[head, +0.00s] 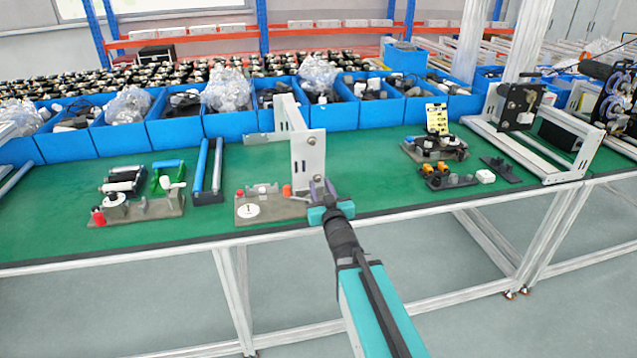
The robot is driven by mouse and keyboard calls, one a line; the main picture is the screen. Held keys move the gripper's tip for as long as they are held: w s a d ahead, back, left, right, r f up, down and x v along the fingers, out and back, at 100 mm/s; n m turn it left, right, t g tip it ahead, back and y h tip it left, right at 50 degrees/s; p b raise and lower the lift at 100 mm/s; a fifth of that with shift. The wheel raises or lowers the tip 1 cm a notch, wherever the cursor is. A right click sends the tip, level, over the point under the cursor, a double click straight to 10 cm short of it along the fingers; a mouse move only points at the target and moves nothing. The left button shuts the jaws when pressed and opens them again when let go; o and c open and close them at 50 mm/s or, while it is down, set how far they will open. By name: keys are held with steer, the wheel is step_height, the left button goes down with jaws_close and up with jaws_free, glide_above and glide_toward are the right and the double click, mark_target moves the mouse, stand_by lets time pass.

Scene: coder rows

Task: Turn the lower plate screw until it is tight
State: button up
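A pale grey upright plate (308,158) stands on a grey fixture base (268,211) on the green bench. One round screw head (311,140) shows high on the plate's near face. I cannot make out the lower plate screw; the low part of the plate is partly covered by my gripper. My gripper (321,186) is at the foot of the plate, with its dark fingers in front of or against the plate's lower right part. I cannot tell whether it touches a screw, or whether the fingers are open or shut.
Blue bins (230,121) line the back of the bench. Another fixture (137,207) with a red knob stands at left, beside blue rollers (208,168). Orange-topped parts (436,170) and a metal frame (520,140) are at right.

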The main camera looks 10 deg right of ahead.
steer(key=shift+s+r, duration=0.1)
steer(key=shift+s, duration=0.6)
steer(key=shift+p, duration=0.65)
steer(key=shift+s+p, duration=0.35)
steer(key=shift+p, duration=1.85)
steer(key=shift+s+d+p, duration=0.1)
steer(key=shift+s+p, duration=0.7)
steer(key=shift+p, duration=1.9)
